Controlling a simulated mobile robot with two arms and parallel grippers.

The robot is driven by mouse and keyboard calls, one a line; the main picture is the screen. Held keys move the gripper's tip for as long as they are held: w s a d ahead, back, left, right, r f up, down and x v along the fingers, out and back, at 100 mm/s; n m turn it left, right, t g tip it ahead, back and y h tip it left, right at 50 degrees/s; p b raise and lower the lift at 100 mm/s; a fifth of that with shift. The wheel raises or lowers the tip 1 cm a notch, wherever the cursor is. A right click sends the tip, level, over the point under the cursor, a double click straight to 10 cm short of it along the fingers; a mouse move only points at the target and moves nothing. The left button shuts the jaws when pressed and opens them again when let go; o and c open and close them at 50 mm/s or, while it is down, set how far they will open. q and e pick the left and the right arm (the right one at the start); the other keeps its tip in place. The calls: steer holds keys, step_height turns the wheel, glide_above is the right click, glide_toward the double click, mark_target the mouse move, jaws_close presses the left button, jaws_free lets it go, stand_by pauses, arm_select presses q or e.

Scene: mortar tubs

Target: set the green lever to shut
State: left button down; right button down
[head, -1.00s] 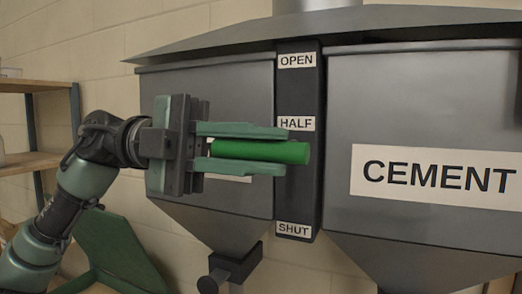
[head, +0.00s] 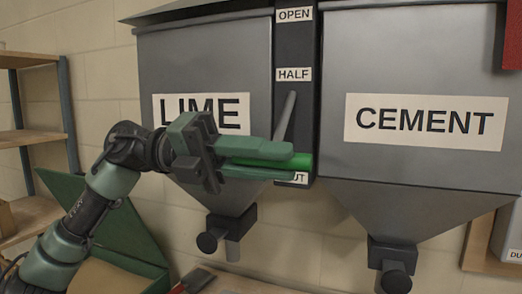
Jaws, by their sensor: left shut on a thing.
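The green lever (head: 301,161) has a green grip and a grey arm (head: 285,117) that runs down from near the HALF label (head: 293,74). Its grip is level with the top of the SHUT label (head: 299,179), which is partly hidden behind it and my gripper. My left gripper (head: 285,160) is shut on the green grip, its fingers above and below it. The dark scale plate (head: 308,110) stands between the two hoppers, with the OPEN label (head: 294,15) at its top. My right gripper is not in view.
The LIME hopper (head: 205,60) is behind my left gripper, and the CEMENT hopper (head: 425,60) is to the right. Both have outlets below. A shelf (head: 30,138) stands at the left. A green lidded box (head: 115,225) is open below my left arm.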

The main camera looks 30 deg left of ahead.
arm_select(q)
steer(key=shift+w+f, duration=0.2)
stand_by(0.4)
steer(key=c, duration=1.4)
jaws_free()
steer(key=shift+o, duration=0.5)
steer(key=shift+w+a, duration=0.1)
steer(key=shift+w, duration=0.05)
